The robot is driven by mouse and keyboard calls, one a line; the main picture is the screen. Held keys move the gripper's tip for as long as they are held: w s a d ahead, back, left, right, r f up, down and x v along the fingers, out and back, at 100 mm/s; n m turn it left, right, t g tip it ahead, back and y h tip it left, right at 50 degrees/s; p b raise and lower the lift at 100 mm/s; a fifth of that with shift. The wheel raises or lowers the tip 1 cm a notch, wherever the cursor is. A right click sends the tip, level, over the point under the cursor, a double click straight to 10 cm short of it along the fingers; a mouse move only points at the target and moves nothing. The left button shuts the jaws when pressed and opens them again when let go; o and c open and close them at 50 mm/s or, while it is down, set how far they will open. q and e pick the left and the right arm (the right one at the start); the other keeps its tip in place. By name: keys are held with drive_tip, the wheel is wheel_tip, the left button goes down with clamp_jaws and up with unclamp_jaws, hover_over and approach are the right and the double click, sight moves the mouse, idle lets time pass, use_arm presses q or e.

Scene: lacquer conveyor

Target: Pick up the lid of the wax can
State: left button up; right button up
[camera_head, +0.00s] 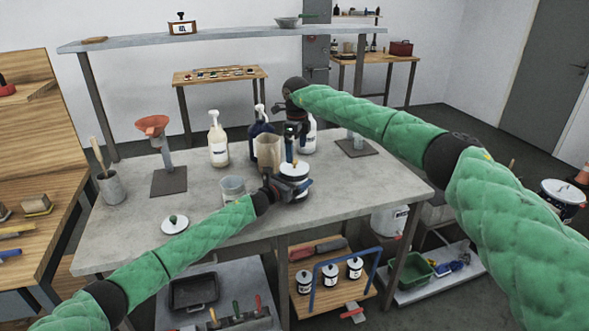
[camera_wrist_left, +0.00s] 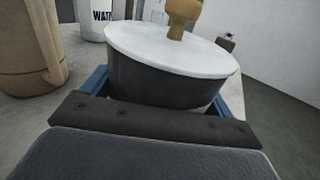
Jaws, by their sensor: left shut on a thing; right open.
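A dark can (camera_wrist_left: 165,85) fills the middle of the left wrist view, with a white lid (camera_wrist_left: 170,50) on it and a tan knob (camera_wrist_left: 183,12) on the lid. No label shows on the can. In the head view the white lid (camera_head: 293,170) is on the worktable's right half. My left gripper (camera_head: 287,188) is shut on the can, its blue fingers on either side of the body, below the lid. My right gripper (camera_head: 291,142) is open, above and just behind the lid, apart from it. Its fingertips are partly hard to make out.
A tan jug (camera_head: 268,153) stands close left of the can, with a clear cup (camera_head: 233,188) in front. Bottles (camera_head: 218,140) stand behind. The table's right side (camera_head: 380,190) is clear.

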sight(296, 161)
drive_tip(key=shift+w+f, duration=0.15)
drive_tip(key=shift+f, duration=2.85)
drive_tip(key=c, duration=0.7)
